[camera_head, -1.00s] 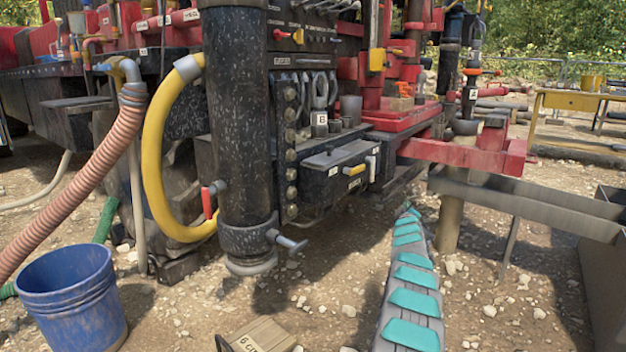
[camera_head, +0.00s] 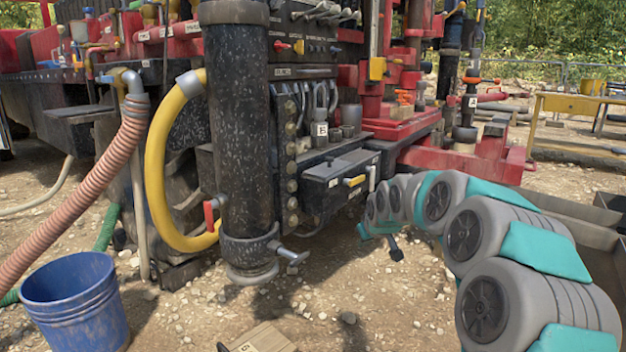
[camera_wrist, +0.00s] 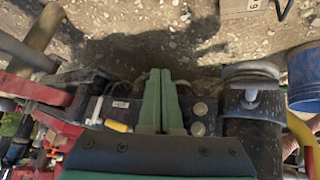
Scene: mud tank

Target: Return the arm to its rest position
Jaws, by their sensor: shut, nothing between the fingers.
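My arm, with grey links and teal covers, curves from the lower right corner of the head view toward the machine's dark front. In the wrist view my gripper (camera_wrist: 161,73) shows two green fingers closed together with nothing between them. In that view it overlaps the dark panel of the machine, and the shadowed ground lies beyond its tips. In the head view the far end of my arm is small, and the fingers are hard to make out there.
A red and black drilling machine (camera_head: 335,170) with a black cylinder (camera_head: 240,130) and yellow hose (camera_head: 155,160) fills the middle. A blue bucket (camera_head: 75,300) and a wooden box (camera_head: 262,338) stand on stony ground. A metal trough (camera_head: 585,212) is right, partly behind my arm.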

